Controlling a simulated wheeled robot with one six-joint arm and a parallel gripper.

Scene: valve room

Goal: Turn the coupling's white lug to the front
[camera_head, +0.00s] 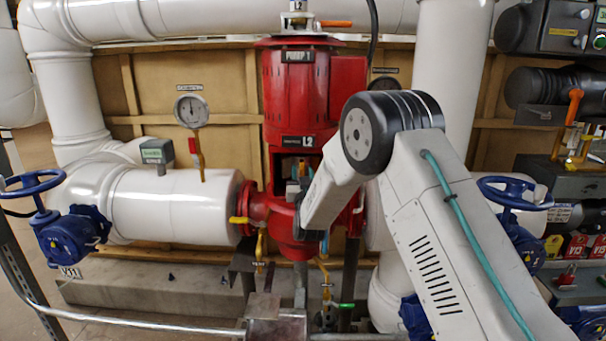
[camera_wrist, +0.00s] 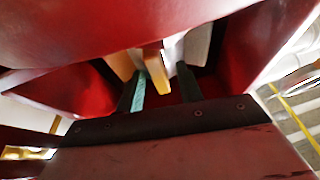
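The coupling sits inside the window of the red pump (camera_head: 301,95) marked L2. In the wrist view an orange-yellow lug (camera_wrist: 154,82) reaches down between my gripper's two dark fingers (camera_wrist: 161,85). A pale grey-white lug (camera_wrist: 196,45) stands just right of it, by the right finger's tip; whether they touch is unclear. The left finger has a teal pad on its inner side. The fingers are apart, with a gap around the yellow lug. In the head view my arm covers part of the window, and the gripper is mostly hidden there.
The red window walls (camera_wrist: 75,90) stand close on both sides of my fingers. A white pipe (camera_head: 170,207) with a gauge (camera_head: 191,110) lies left, and a blue handwheel valve (camera_head: 68,235) further left. Control boxes (camera_head: 560,28) stand at right. A metal rail (camera_head: 130,322) crosses the front.

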